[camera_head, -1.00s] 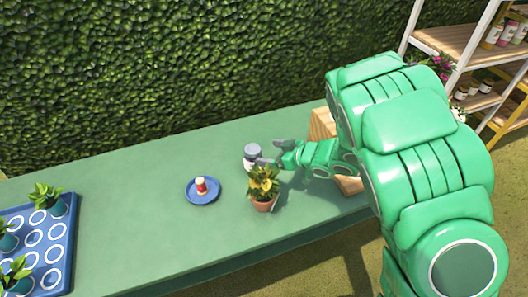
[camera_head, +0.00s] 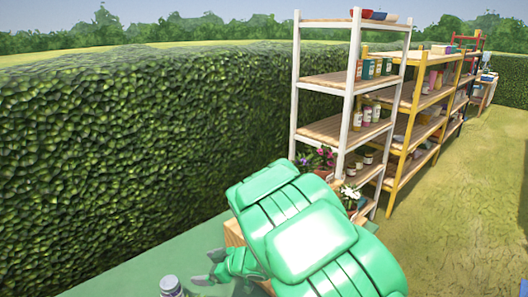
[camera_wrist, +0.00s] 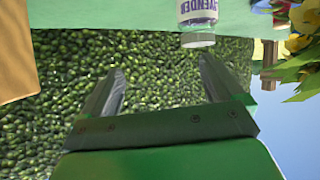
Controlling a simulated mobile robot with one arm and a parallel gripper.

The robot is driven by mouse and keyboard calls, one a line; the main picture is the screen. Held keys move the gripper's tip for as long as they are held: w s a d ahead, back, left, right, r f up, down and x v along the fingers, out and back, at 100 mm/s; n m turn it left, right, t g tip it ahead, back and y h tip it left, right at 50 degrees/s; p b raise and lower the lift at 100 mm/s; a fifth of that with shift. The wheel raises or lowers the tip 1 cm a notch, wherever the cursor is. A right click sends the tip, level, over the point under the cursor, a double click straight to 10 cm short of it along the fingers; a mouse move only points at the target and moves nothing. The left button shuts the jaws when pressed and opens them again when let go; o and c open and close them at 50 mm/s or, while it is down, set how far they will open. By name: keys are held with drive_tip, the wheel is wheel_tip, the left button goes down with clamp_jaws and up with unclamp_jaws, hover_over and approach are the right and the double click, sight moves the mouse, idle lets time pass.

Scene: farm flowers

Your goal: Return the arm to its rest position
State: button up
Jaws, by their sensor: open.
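My green arm reaches over the green table (camera_head: 130,276) in the head view, low in the picture. My gripper (camera_head: 207,268) is partly visible beside the grey-lidded jar (camera_head: 172,288). In the wrist view, which is upside down, my gripper (camera_wrist: 162,66) is open with nothing between its two grey fingers. The jar with a "LAVENDER" label (camera_wrist: 198,20) shows beyond the fingertips at the top, apart from them. Part of the wooden box (camera_head: 234,234) shows behind my arm.
A leafy plant (camera_wrist: 302,48) is at the right edge of the wrist view. A hedge (camera_head: 110,150) runs behind the table. A white-framed shelf (camera_head: 345,80) with potted flowers (camera_head: 322,158) and a yellow-framed shelf (camera_head: 408,110) stand beyond. Grass (camera_head: 470,200) at right is clear.

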drive_tip(key=w+d+r+m+t+h, duration=0.25)
drive_tip(key=w+d+r, duration=0.25)
drive_tip(key=w+d, duration=0.3)
drive_tip(key=s+d+r+m+t+h, duration=0.1)
drive_tip(key=s+d+r+m+h, duration=0.2)
drive_tip(key=d, duration=0.5)
drive_tip(key=d+r+m+h, duration=0.2)
drive_tip(key=d+r+h, duration=0.15)
drive_tip(key=d, duration=0.45)
drive_tip(key=s+d+r+m+t+h, duration=0.1)
drive_tip(key=s+d+r+m+h, duration=0.15)
drive_tip(key=d+r, duration=0.4)
drive_tip(key=s+d+r+m+g+h, duration=0.1)
drive_tip(key=s+d+m+g, duration=0.1)
drive_tip(key=s+d, duration=0.35)
drive_tip(key=s+d+m+g+h, duration=0.2)
drive_tip(key=s+d, duration=0.1)
drive_tip(key=s, duration=0.5)
drive_tip(key=s+a+g+y, duration=0.1)
drive_tip(key=s+a+g, duration=0.1)
drive_tip(key=s, duration=1)
drive_tip(key=s+a+m+g+y, duration=0.1)
drive_tip(key=s+g, duration=0.3)
drive_tip(key=s, duration=0.9)
drive_tip(key=shift+a+r+y, duration=0.45)
drive_tip(key=shift+a+y, duration=0.05)
drive_tip(key=shift+y, duration=0.05)
